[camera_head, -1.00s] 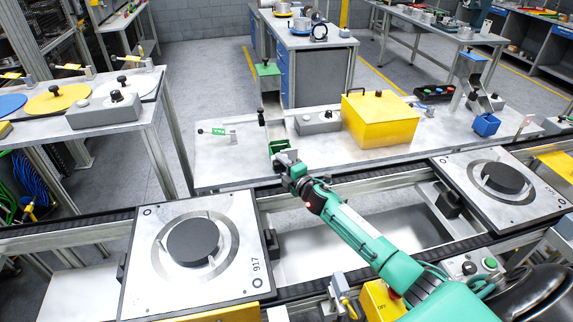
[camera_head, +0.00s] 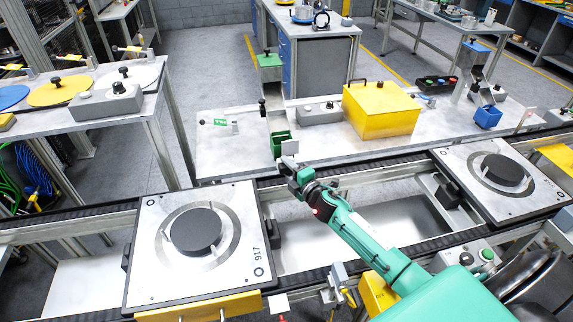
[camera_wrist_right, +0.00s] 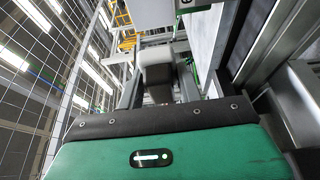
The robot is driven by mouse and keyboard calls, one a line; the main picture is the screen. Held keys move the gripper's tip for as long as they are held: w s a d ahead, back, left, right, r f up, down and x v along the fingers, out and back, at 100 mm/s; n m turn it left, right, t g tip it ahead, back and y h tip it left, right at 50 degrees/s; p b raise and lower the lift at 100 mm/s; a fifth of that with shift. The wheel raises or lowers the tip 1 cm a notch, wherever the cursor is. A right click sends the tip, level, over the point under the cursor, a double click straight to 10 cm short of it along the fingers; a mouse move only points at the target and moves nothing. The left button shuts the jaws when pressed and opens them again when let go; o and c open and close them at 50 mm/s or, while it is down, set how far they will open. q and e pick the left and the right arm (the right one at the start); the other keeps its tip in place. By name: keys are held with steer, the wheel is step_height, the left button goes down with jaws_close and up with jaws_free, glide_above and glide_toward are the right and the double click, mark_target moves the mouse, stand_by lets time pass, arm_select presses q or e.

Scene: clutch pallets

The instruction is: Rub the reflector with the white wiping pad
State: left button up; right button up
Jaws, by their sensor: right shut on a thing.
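My right gripper (camera_head: 288,168) is over the back rail of the conveyor, to the right of the pallet marked 917. It is shut on the white wiping pad (camera_head: 290,147), which shows as a small white square beyond the fingertips, in front of the green bin. In the right wrist view a pale block (camera_wrist_right: 157,62) sits between the fingers. I cannot pick out the reflector with certainty. A small grey sensor-like bracket (camera_head: 340,275) stands at the front rail, with a small white plate (camera_head: 278,303) left of it. My left gripper is out of view.
The pallet marked 917 (camera_head: 150,276) lies on the conveyor at left, another pallet (camera_head: 455,165) at right. A green bin (camera_head: 279,143), yellow box (camera_head: 381,112) and blue bin (camera_head: 488,116) stand on the bench behind. The conveyor between the pallets is open.

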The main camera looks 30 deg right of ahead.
steer(key=shift+s+a, duration=0.2)
steer(key=shift+s, duration=0.55)
steer(key=shift+s+a, duration=0.2)
steer(key=shift+s, duration=0.55)
steer(key=shift+f, duration=0.1)
